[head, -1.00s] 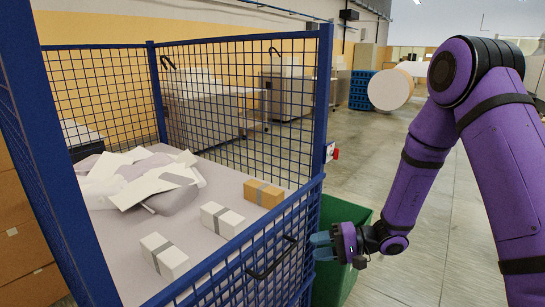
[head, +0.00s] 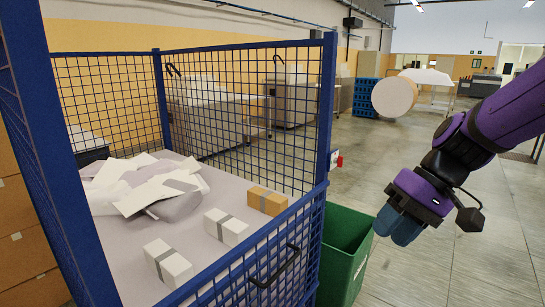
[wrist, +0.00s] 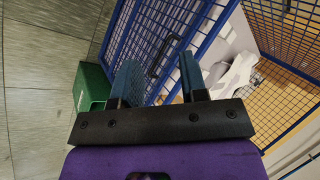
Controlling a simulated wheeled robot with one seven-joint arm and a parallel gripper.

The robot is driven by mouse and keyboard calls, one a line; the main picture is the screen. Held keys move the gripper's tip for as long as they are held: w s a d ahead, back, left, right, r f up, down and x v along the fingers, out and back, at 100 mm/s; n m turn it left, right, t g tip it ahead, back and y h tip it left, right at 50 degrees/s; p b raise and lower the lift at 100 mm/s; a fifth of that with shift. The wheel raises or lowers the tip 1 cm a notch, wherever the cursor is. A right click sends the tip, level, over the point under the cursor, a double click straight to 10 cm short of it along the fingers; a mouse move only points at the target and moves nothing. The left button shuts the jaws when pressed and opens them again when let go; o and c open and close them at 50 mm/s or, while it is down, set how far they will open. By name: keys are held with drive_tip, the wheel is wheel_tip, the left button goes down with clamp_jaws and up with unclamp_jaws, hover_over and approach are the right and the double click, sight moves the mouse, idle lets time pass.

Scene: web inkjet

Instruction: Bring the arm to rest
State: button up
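My gripper (head: 399,225) is at the end of my purple arm, on the right of the head view. It hangs in the air to the right of the blue wire cage cart (head: 327,120) and near the green bin (head: 343,245). In the wrist view my gripper (wrist: 158,80) shows two blue fingers standing apart with nothing between them. The cage's blue mesh and its black handle (wrist: 163,55) lie beyond the fingers.
Inside the cage lie white paper scraps (head: 145,185), two white boxes with grey bands (head: 226,227) and an orange box (head: 267,200). Brown cartons (head: 22,235) stand at the left. A large white roll (head: 394,97) stands far back. The floor at the right is clear.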

drive_tip(key=s+d+r+m+t+h, duration=0.1)
drive_tip(key=s+d+r+t+h, duration=0.5)
drive_tip(key=s+d+r, duration=0.2)
drive_tip(key=shift+s+d+m+h, duration=0.3)
drive_tip(key=shift+s+d+m, duration=0.1)
drive_tip(key=shift+s+d, duration=0.6)
